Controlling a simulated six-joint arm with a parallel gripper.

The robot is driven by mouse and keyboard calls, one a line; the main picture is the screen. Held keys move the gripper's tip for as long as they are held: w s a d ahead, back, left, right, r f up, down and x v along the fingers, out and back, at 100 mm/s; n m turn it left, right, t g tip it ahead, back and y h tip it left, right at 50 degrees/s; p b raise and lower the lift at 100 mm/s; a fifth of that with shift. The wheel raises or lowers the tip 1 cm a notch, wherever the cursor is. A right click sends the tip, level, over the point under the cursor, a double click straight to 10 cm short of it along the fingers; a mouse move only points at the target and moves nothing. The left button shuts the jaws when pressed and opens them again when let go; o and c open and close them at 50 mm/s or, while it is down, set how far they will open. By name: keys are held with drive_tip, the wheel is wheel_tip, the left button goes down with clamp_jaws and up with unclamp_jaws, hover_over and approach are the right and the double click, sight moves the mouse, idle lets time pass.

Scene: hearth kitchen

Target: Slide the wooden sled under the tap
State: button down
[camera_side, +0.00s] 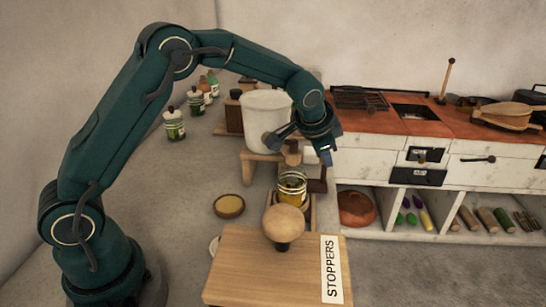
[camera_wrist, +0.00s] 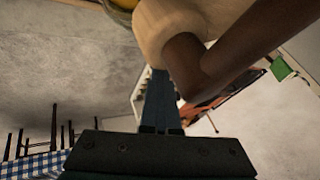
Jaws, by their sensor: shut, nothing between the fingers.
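The white crock (camera_side: 266,120) stands on a wooden stand, with a wooden tap (camera_side: 291,152) at its front. The wooden sled (camera_side: 312,212) lies on the counter below and in front of the tap. A glass jar (camera_side: 292,188) with yellow contents stands on it. My gripper (camera_side: 326,158) is shut and empty, pointing down just right of the tap. In the wrist view, my shut fingers (camera_wrist: 160,85) are close to a pale round wooden piece (camera_wrist: 168,25) and a dark brown bar (camera_wrist: 225,60). I cannot tell whether they touch.
A board (camera_side: 245,265) labelled STOPPERS, with a round wooden stopper (camera_side: 284,223), stands in front. Several jars (camera_side: 174,124) stand behind left. The white stove unit (camera_side: 420,150) is on the right.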

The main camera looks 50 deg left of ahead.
drive_tip(key=shift+w+a, duration=0.15)
drive_tip(key=shift+a, duration=0.1)
drive_tip(key=s+d+r+n+t, duration=0.1)
drive_tip(key=s+d+r, duration=0.2)
drive_tip(key=s+r, duration=0.95)
drive_tip(key=s+f+n+g+h, duration=0.1)
drive_tip(key=s+f+n, duration=0.1)
drive_tip(key=s, duration=0.6)
drive_tip(key=s+f+n+h, duration=0.1)
drive_tip(key=s+f+n, duration=0.1)
drive_tip(key=s, duration=0.6)
drive_tip(key=shift+s+a+f+n+g, duration=0.3)
drive_tip(key=shift+f+n+g, duration=0.1)
drive_tip(key=shift+f, duration=0.45)
